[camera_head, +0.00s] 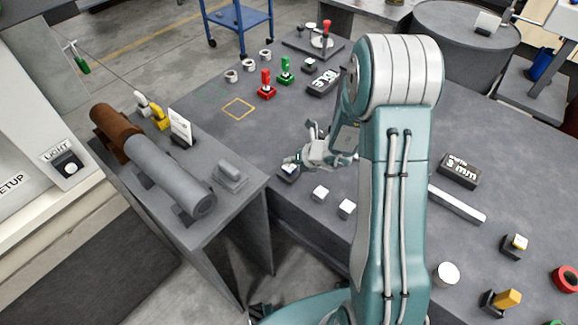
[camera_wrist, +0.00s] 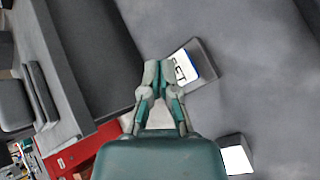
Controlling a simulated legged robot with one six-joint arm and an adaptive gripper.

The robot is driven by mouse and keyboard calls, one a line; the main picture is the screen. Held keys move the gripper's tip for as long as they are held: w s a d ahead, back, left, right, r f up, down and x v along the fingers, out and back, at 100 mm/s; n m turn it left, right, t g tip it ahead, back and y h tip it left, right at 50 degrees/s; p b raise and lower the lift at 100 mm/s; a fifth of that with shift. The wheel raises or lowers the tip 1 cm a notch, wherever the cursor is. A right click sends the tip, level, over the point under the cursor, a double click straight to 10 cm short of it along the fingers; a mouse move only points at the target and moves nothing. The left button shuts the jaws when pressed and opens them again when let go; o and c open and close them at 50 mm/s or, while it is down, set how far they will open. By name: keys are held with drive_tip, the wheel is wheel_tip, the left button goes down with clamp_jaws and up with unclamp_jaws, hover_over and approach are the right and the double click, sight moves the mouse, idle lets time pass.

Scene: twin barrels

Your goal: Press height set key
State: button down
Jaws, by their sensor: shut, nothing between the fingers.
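The set key (camera_wrist: 187,67) is a dark block with a white and blue face lettered "SET". In the wrist view it lies just right of the fingertips of my gripper (camera_wrist: 158,72), which overlap its left edge. My gripper is shut and empty. In the head view my gripper (camera_head: 296,160) is right over the key (camera_head: 288,174), which shows below the fingertips near the table's left edge. I cannot tell whether the fingertips touch it.
Two white-topped blocks (camera_head: 320,193) (camera_head: 346,209) stand to the key's right. A grey side bench carries a brown and grey cylinder (camera_head: 165,170) and a small grey block (camera_head: 231,176). A dark "3 mm" block (camera_head: 459,170) lies right of my arm. Red (camera_head: 266,86) and green (camera_head: 286,72) pieces stand farther back.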

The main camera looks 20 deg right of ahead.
sight(290, 168)
drive_tip(key=shift+r, duration=2.5)
